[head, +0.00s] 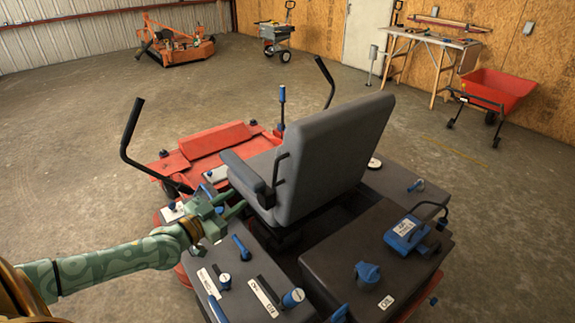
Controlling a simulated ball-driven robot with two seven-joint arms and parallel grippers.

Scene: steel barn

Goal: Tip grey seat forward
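The grey seat (328,160) is on the red mower, its tall backrest towards me and its cushion facing away. The seat looks upright on its base, with a dark armrest on its left side. My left gripper (239,199) reaches in from the left to the seat's lower left side, below the armrest. Its two green fingers look apart, with tips close to the seat's lower edge. I cannot tell whether they touch it or whether the edge is between them. My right gripper is not in view.
Two black control levers (130,132) (327,80) rise beside the seat. Blue knobs and a blue-capped box (407,232) sit on the rear covers. A red wheelbarrow (497,90), workbench (432,40) and orange mower deck (178,48) stand farther back. The concrete floor between is clear.

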